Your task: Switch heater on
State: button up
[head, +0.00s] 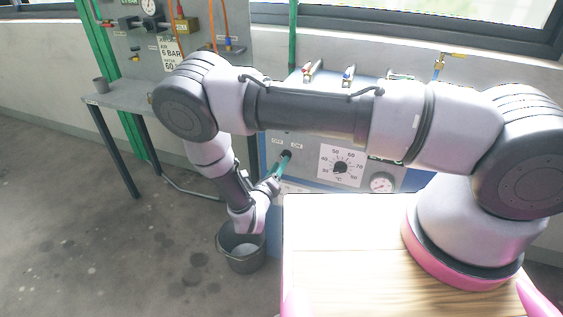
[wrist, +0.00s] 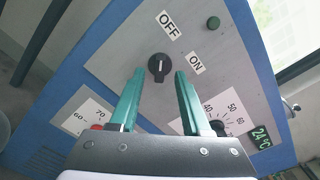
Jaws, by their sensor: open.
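The heater is a blue cabinet with a grey panel (wrist: 120,55). A black rotary switch (wrist: 158,67) sits on the panel below the OFF label (wrist: 167,25) and left of the ON label (wrist: 196,63) in the wrist view. Its white mark runs roughly up and down in that picture. My gripper (wrist: 157,75) is open, its two teal fingers on either side of the switch with gaps to it. In the head view my gripper (head: 283,164) is at the panel, close to the switch (head: 286,154). I cannot tell how far the fingertips are from the panel.
A dark green lamp (wrist: 213,22), a temperature dial (wrist: 220,125) and a green 24°C display (wrist: 262,137) sit nearby. Another dial scale (wrist: 85,118) is at lower left. A bucket (head: 241,250) stands below my wrist; a wooden tabletop (head: 345,255) is at front.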

jog(key=shift+x, duration=1.2)
grip_shut()
jog(key=shift+m, duration=0.3)
jog(key=shift+s+d+m, duration=0.1)
jog(key=shift+d+m, duration=0.05)
jog(key=shift+m, duration=8.45)
